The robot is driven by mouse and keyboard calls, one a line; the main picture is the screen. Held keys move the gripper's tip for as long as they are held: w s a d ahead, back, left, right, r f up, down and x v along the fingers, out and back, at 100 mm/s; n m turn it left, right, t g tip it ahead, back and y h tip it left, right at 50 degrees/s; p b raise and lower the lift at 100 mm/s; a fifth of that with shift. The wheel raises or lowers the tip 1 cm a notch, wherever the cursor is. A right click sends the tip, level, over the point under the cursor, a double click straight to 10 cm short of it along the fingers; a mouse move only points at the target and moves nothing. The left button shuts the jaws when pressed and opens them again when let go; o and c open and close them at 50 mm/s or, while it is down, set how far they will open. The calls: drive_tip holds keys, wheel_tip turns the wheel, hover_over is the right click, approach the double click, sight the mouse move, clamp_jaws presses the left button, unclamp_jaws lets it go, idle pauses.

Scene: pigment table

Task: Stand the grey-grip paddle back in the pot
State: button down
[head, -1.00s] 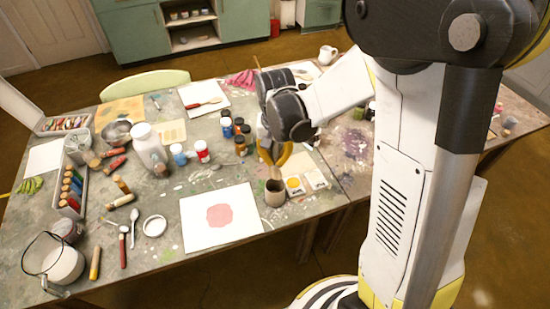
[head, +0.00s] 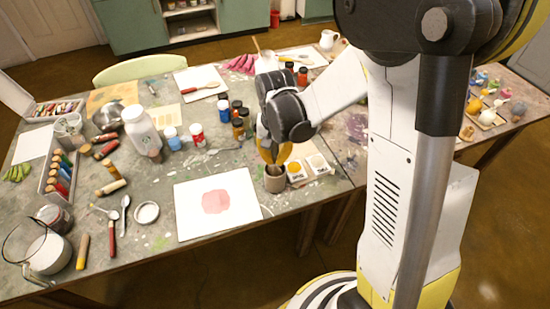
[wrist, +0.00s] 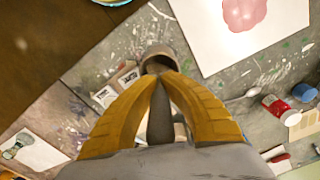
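The pot (head: 274,183) is a small grey-brown cup near the table's front edge, right of the painted sheet. My gripper (head: 273,162) points down just above it, its yellow fingers closed together. In the wrist view my gripper (wrist: 160,80) has its fingertips at the pot's mouth, and the pot (wrist: 158,55) shows just beyond them. The grey grip of the paddle (wrist: 160,118) stands between the fingers. The paddle's lower end is hidden by the fingertips and the pot, so I cannot tell how deep it reaches.
White paint trays (head: 308,167) sit close on the pot's right. The white sheet with a pink patch (head: 190,222) lies at its left. Several paint jars (head: 238,125) stand behind and left of my gripper. The table's front edge is close to the pot.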

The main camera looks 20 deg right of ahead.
drive_tip(key=c, duration=1.5)
unclamp_jaws()
drive_tip(key=shift+c, duration=0.2)
wheel_tip(320, 180, up, 12)
drive_tip(key=shift+s+f, duration=0.1)
drive_tip(key=s+r+n+t, duration=0.4)
drive_tip(key=s+r+t, duration=0.1)
drive_tip(key=s, duration=0.7)
drive_tip(key=shift+s+r+n+t, duration=0.15)
drive_tip(key=shift+s+n+t, duration=0.15)
drive_tip(key=shift+t, duration=0.6)
